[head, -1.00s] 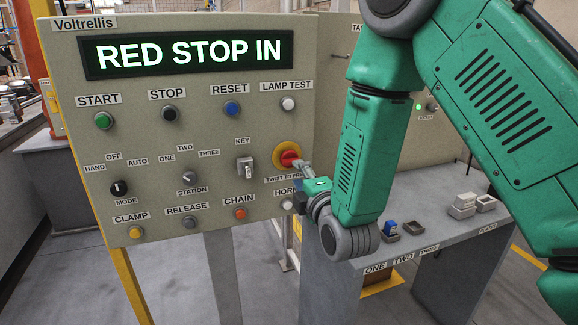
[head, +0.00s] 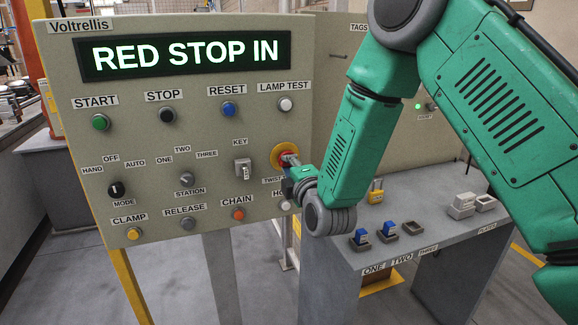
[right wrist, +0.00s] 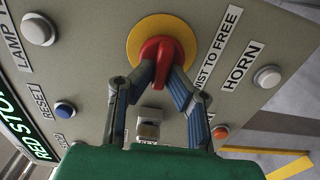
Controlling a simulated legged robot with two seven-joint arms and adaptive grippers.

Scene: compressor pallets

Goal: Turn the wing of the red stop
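The red stop (right wrist: 163,50) is a red knob with a raised wing on a yellow round plate (right wrist: 135,39), at the panel's right side. My right gripper (right wrist: 162,74) is at the stop, with one finger on each side of the wing. Both fingertips appear to press against it. In the head view the gripper (head: 291,162) hides most of the red knob, and the yellow plate (head: 278,151) shows around it. The display (head: 188,54) reads RED STOP IN. My left gripper is not in view.
The panel (head: 215,120) carries buttons, selectors and a key switch (head: 242,168) close left of the stop. The horn button (right wrist: 267,76) is also near. A grey table (head: 455,237) at the right holds blue blocks (head: 361,237), small trays and a yellow padlock (head: 376,193).

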